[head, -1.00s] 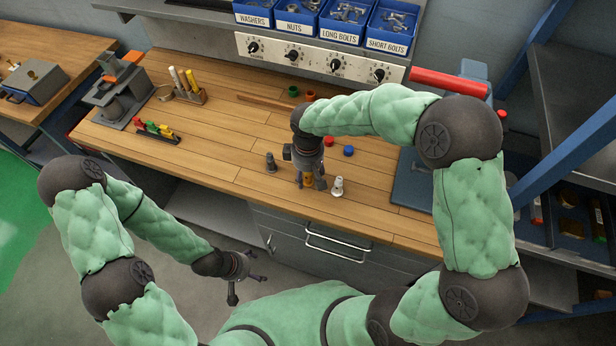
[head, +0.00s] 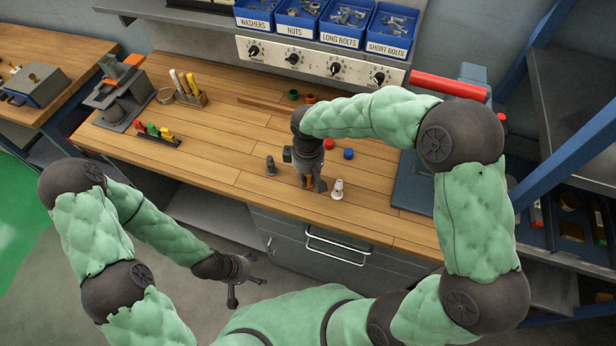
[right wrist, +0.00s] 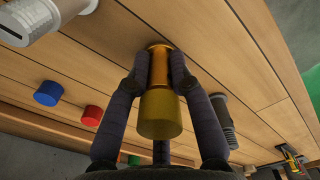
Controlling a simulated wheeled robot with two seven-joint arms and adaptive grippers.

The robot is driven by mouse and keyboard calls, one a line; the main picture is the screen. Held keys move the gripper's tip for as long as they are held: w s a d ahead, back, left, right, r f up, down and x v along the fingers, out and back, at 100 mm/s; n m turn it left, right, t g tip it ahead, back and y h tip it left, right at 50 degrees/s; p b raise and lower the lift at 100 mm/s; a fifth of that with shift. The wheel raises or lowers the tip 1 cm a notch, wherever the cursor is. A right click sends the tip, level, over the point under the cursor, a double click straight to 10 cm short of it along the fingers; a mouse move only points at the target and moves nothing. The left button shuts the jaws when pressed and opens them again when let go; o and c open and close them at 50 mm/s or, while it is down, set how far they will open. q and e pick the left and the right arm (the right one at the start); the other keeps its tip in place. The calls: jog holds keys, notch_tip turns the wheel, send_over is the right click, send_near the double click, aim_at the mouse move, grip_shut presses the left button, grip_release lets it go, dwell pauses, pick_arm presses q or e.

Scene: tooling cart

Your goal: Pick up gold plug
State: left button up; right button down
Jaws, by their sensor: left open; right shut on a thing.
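The gold plug (right wrist: 160,113) stands between the fingers of my right gripper (right wrist: 158,75) in the right wrist view, and the fingers are shut on it. Its far end appears to be at the wooden worktop; I cannot tell whether it touches. In the head view my right gripper (head: 312,183) points down at the worktop near the front edge, and its fingers mostly hide the plug. My left gripper (head: 245,280) is open and empty, low in front of the cart, away from the worktop.
A white plug (head: 338,189) stands right of my right gripper and a dark grey plug (head: 271,166) stands left of it. Red (head: 330,144) and blue (head: 349,153) caps lie behind.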

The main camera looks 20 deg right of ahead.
jog(key=r, duration=0.3)
jog(key=shift+s+a+r+p, duration=0.1)
jog(key=shift+s+r+p, duration=0.05)
jog(key=shift+s+p, duration=0.15)
jog(key=s+a+r+p, duration=0.2)
jog(key=s+a+r, duration=0.3)
jog(key=s+r, duration=0.4)
jog(key=s, duration=0.3)
jog(key=shift+s+a+p, duration=0.2)
jog(key=shift+p, duration=0.2)
